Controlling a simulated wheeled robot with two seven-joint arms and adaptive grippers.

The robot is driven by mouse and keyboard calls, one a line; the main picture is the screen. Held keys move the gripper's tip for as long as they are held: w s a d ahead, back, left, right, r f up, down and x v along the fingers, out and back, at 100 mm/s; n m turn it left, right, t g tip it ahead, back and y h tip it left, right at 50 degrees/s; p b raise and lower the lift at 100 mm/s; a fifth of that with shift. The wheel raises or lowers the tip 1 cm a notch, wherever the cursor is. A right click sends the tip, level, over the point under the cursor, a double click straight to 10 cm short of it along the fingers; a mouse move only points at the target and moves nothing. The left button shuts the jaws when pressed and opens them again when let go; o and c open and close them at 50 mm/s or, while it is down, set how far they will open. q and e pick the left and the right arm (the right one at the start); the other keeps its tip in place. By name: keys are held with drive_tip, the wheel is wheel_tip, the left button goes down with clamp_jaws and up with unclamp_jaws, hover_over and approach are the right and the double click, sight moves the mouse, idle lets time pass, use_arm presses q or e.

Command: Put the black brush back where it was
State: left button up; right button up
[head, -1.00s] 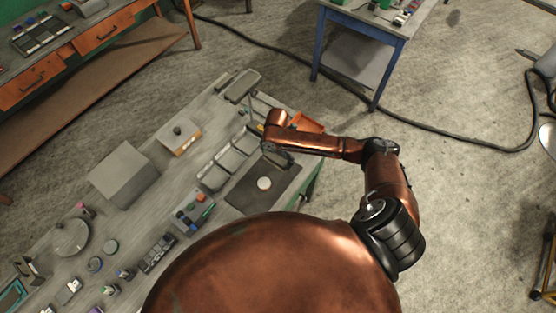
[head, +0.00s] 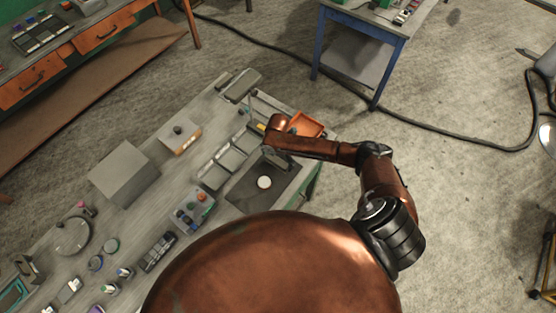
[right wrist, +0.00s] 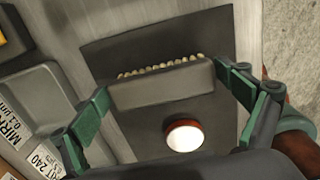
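The black brush (right wrist: 160,86), a dark grey block with a row of pale bristles along its far edge, lies across the middle of the right wrist view. My right gripper (right wrist: 160,80) has its green fingers at the two ends of the brush and appears shut on it. The dark mat (right wrist: 105,46) shows behind and below the brush; I cannot tell the height of the brush above it. In the head view my right gripper (head: 277,156) is over the upper right part of the mat (head: 243,193), and my arm partly hides it. My left gripper is not in view.
A white round thing with a red rim (right wrist: 184,135) stands on the mat, close to the brush. Grey trays (head: 222,163) lie left of the mat, and an orange bin (head: 308,124) lies beyond it. A box with coloured knobs (head: 194,207) stands nearby.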

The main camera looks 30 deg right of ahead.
sight(278, 160)
drive_tip(key=shift+o, duration=0.4)
wheel_tip(278, 160, up, 12)
drive_tip(key=shift+r+b, duration=0.2)
drive_tip(key=shift+b, duration=0.2)
